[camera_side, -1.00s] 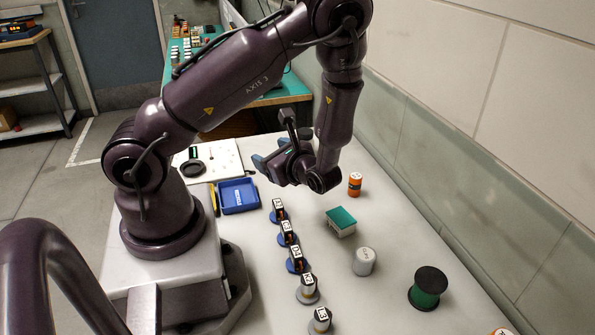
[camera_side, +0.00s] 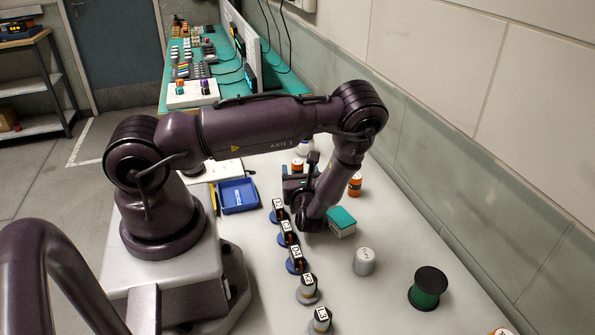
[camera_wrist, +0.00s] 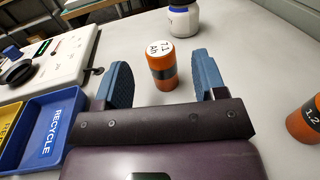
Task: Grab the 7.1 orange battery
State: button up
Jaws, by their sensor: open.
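The orange battery marked 7.1 Ah (camera_wrist: 163,70) stands upright in the wrist view, with a black band and a white label on top. My gripper (camera_wrist: 160,85) is open, with one blue finger on each side of the battery's line of sight. The battery appears centred between the fingertips, and no contact shows. In the side view, an orange battery (camera_side: 297,165) shows just beyond my gripper (camera_side: 297,180), partly hidden by it. A second orange battery (camera_side: 355,184), marked 1.2 in the wrist view (camera_wrist: 306,120), stands to the right.
A blue RECYCLE bin (camera_side: 239,196) lies left of my gripper. A white jar (camera_wrist: 183,20) stands behind the 7.1 battery. A teal-topped block (camera_side: 341,222), a grey cylinder (camera_side: 364,262) and a green spool (camera_side: 428,288) are nearer the camera. Several labelled parts on round bases form a row.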

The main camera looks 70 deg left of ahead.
jog(key=shift+w+a, duration=0.15)
jog(key=shift+a, duration=0.85)
jog(key=shift+w+a, duration=0.2)
jog(key=shift+a, duration=0.75)
jog(key=shift+w+a, duration=0.15)
jog(key=shift+a, duration=0.85)
jog(key=c, duration=0.9)
jog(key=shift+c, duration=0.8)
jog(key=shift+r, duration=0.1)
